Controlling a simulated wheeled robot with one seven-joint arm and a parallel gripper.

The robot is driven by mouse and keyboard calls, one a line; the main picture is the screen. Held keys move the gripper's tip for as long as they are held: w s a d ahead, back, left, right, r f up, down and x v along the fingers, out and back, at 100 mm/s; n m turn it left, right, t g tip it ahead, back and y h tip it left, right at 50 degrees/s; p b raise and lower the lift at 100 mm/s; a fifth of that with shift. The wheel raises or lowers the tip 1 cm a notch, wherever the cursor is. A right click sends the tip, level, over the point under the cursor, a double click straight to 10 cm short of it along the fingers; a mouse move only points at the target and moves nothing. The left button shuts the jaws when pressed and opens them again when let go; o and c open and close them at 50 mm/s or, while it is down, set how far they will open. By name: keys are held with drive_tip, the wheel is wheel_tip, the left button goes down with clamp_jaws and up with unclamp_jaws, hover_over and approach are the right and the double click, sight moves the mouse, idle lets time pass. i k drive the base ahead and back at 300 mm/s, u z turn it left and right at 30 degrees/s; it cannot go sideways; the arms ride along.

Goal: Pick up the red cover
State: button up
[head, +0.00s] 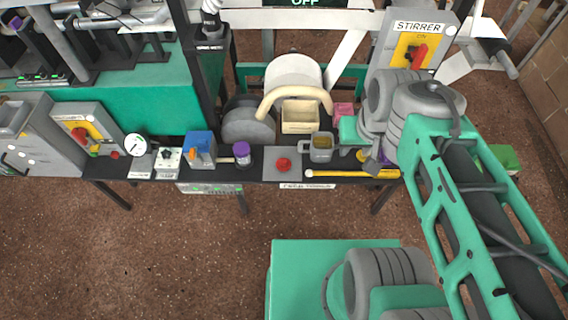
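A round red knob or cap (283,164) sits on a grey panel (270,177) on the bench's front edge, near the middle of the head view. It is the clearest red piece on the bench top, but I cannot tell whether it is the red cover. A small pink-red block (343,111) stands farther back, to the right of a cream box. My gripper (372,163) is over the right end of the bench, to the right of the red knob and apart from it. The wrist hides much of it, and whether its fingers are open is not clear.
A grey mug (321,148) stands between the red knob and my gripper. A yellow bar (340,174) lies along the front edge. A blue-and-orange box (200,148), a purple-topped jar (241,153) and a cream box (300,116) are nearby. A stirrer switch (417,48) stands behind.

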sight(283, 164)
drive_tip(key=u, duration=1.3)
drive_tip(key=k, duration=0.35)
drive_tip(key=u, duration=0.95)
